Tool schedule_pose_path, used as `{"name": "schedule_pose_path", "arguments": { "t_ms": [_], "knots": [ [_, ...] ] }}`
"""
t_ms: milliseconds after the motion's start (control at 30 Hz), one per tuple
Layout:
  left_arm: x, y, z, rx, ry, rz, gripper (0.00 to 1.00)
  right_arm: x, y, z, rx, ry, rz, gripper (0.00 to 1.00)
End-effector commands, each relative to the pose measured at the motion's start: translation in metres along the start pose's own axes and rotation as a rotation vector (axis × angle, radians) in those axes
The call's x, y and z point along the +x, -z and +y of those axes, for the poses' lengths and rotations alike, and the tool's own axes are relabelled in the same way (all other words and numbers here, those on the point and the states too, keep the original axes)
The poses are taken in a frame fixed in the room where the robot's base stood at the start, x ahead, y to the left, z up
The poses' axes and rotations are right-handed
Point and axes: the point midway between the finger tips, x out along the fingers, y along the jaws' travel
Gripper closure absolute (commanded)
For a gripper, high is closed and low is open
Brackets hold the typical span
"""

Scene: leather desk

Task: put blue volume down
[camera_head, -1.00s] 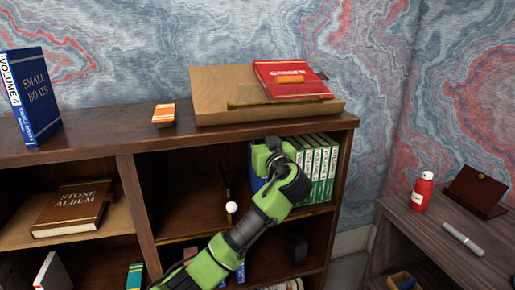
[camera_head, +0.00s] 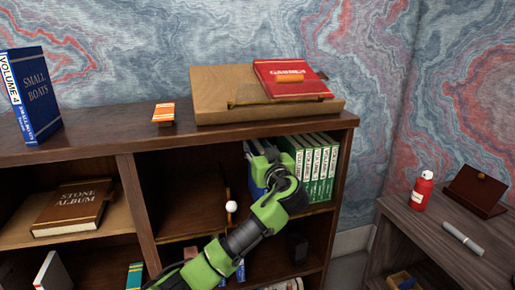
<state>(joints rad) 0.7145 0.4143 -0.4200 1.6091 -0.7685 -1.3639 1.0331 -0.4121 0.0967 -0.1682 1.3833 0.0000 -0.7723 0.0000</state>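A blue book titled "Small Boats", marked Volume 4 (camera_head: 38,92), stands upright on the top of the bookcase at the far left. Inside the right-hand compartment, blue spines (camera_head: 257,182) show at the left end of a row of green and white volumes (camera_head: 322,165). My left gripper (camera_head: 262,163) is in front of these blue spines and partly covers them. Its fingers are mostly hidden by its own wrist, so I cannot tell whether it is open or holds anything. My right gripper is not in view.
A tan slanted stand (camera_head: 222,95) holds a red book (camera_head: 290,78) on top of the bookcase. A small orange-striped item (camera_head: 164,113) lies beside it. A white ball (camera_head: 231,206) shows near my arm. A side desk (camera_head: 450,255) bears a red bottle (camera_head: 422,191).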

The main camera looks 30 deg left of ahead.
Motion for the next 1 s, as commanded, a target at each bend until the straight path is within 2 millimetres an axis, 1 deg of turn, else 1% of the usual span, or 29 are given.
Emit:
{"name": "schedule_pose_path", "arguments": {
  "t_ms": [267, 367, 467, 600, 700, 800, 933, 967, 1000],
  "knots": [
    [-0.002, 0.001, 0.001, -0.001, -0.002, 0.0, 0.66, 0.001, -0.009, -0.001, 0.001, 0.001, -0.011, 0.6],
    [-0.018, 0.0, 0.002, -0.004, -0.004, -0.001, 0.66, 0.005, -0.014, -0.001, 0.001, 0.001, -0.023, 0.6],
    [-0.04, -0.001, 0.002, -0.005, -0.005, -0.003, 0.66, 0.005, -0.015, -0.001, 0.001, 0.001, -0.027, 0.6],
    [-0.071, 0.0, 0.001, -0.004, -0.005, -0.002, 0.66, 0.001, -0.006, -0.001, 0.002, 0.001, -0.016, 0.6],
    [-0.091, 0.0, 0.002, -0.003, -0.005, -0.003, 0.66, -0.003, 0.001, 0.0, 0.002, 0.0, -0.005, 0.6],
    [-0.106, 0.0, 0.001, -0.002, -0.003, -0.003, 0.66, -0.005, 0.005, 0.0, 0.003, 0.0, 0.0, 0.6],
    [-0.117, 0.0, 0.001, 0.001, -0.003, -0.002, 0.66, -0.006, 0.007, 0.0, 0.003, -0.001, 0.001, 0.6],
    [-0.118, -0.003, 0.001, 0.006, -0.007, -0.007, 0.66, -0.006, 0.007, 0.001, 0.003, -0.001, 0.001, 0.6],
    [-0.12, -0.01, 0.003, 0.021, -0.017, -0.019, 0.66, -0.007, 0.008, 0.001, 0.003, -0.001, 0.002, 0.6]
  ]
}}
